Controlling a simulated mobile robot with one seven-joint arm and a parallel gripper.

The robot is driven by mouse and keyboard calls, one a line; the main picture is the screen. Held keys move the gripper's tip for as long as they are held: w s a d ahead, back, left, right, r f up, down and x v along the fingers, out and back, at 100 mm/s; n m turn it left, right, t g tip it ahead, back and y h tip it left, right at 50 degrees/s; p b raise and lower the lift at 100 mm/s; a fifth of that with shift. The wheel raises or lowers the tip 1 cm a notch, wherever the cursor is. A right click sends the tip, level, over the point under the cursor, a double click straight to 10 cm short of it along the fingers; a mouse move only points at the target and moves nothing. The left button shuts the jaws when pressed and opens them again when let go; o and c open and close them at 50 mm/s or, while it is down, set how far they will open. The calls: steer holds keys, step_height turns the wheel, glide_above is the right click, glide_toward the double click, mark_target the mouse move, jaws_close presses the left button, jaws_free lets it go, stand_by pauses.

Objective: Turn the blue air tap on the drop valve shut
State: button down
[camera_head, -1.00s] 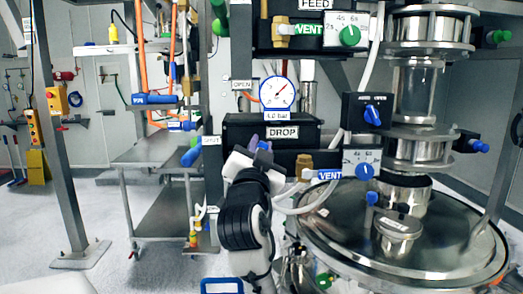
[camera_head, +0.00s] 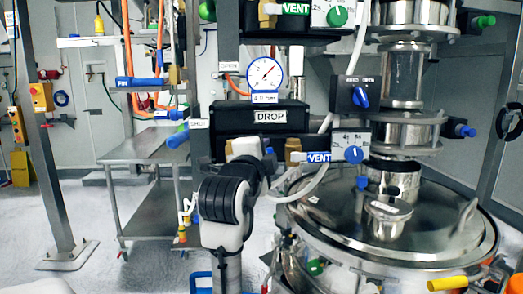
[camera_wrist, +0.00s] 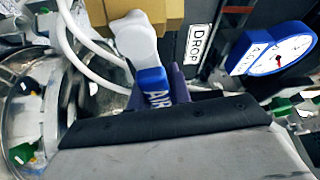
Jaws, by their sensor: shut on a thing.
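The drop valve (camera_head: 290,117) is a black box labelled DROP below a round pressure gauge. In the wrist view its DROP plate (camera_wrist: 198,45) is beside the jaws. The blue air tap (camera_wrist: 152,82), lettered AIR, lies between the dark purple fingers of my gripper (camera_wrist: 158,92), which is shut on it. A white fitting and a brass block (camera_wrist: 160,12) are just beyond the tap. In the head view my gripper (camera_head: 248,150) is at the front of the drop valve, and its white body hides most of the tap and the fingertips.
A blue VENT tag (camera_head: 319,157) and a blue-knobbed timer (camera_head: 352,148) are right of my gripper. White hoses (camera_head: 305,185) loop close by. The steel vessel lid (camera_head: 420,235) fills the lower right. A steel cart (camera_head: 150,150) stands left.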

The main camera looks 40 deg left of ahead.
steer(key=shift+f+m+g, duration=0.4)
steer(key=shift+f+m, duration=0.2)
steer(key=shift+m, duration=0.3)
steer(key=c, duration=1.3)
jaws_free()
steer(key=shift+s+b, duration=0.1)
steer(key=shift+b, duration=0.2)
steer(key=b+v, duration=0.3)
steer(key=v, duration=1)
steer(key=shift+s+r, duration=0.1)
steer(key=shift+s, duration=0.25)
